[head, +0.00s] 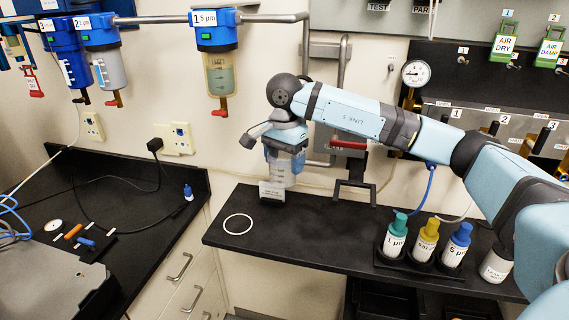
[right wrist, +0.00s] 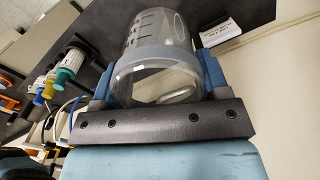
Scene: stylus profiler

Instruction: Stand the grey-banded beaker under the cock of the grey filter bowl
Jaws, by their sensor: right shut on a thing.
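My right gripper (head: 285,152) is shut on a clear beaker (head: 282,169) above the left part of the black shelf. The right wrist view shows the beaker (right wrist: 165,50) upside down in the picture, with a pale grey band near its rim, between the blue fingers (right wrist: 160,88). I cannot tell whether its base touches the shelf. The grey filter bowl (head: 110,70) hangs under a blue head marked 2 at the upper left, its cock (head: 115,100) pointing down. The beaker is well to the right of and below it. My left gripper is not in view.
A bowl with greenish contents (head: 220,76) hangs between. A white ring (head: 238,224) lies on the shelf (head: 310,230). A small white card (head: 272,191) stands by the beaker. Capped bottles (head: 425,240) stand in a rack at right. The left bench (head: 130,225) holds cables.

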